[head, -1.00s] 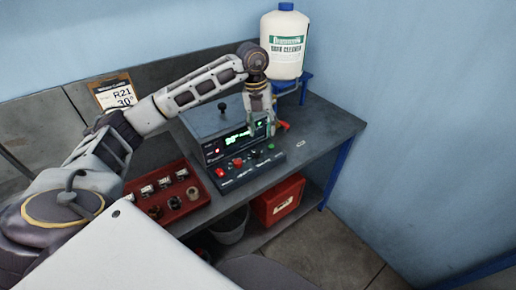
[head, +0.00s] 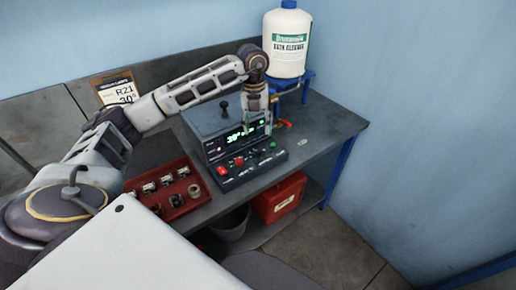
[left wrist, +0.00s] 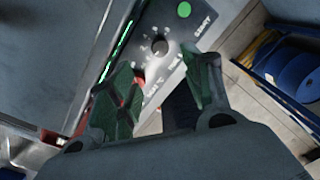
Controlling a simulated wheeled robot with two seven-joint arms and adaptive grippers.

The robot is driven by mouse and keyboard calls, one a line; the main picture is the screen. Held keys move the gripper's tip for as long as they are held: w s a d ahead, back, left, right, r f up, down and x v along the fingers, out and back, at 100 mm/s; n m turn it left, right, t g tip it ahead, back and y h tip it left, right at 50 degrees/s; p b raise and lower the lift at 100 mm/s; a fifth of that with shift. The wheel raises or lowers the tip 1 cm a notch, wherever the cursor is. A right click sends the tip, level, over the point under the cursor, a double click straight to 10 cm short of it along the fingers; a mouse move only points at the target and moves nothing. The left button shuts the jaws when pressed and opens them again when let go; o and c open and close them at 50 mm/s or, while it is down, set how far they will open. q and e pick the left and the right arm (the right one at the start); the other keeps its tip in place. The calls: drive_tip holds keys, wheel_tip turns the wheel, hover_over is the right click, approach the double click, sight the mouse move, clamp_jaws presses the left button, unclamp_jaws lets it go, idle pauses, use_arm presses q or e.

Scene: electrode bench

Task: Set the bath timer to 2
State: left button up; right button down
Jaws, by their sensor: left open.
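The bath unit (head: 213,150) is a dark box on the bench with a green lit display (head: 240,133) and a sloping control panel along its front. The panel bears a red button (head: 222,170), a red knob (head: 238,162), a dark knob (head: 254,153) and a green button (head: 272,145). The dark knob also shows in the left wrist view (left wrist: 160,47), with a pale pointer mark; its scale is too small to read. My left gripper (head: 257,130) is open and empty above the panel. Its green-padded fingers (left wrist: 160,88) point toward the knobs, apart from the dark knob. My right gripper is out of view.
A red tray (head: 163,188) with several small parts lies left of the unit. A white cleaner bottle (head: 287,45) stands on a blue stand behind. A card (head: 115,90) reading R21 30° leans at the back. The bench's right end is mostly clear.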

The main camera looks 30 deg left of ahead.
sight(258, 150)
use_arm(q)
drive_tip(key=f, duration=0.5)
drive_tip(key=f+p, duration=0.1)
drive_tip(key=f, duration=0.5)
drive_tip(key=shift+w+d+f, duration=0.1)
drive_tip(key=shift+d+f, duration=0.1)
drive_tip(key=shift+c, duration=0.2)
drive_tip(key=c, duration=1)
drive_tip(key=shift+m, duration=0.3)
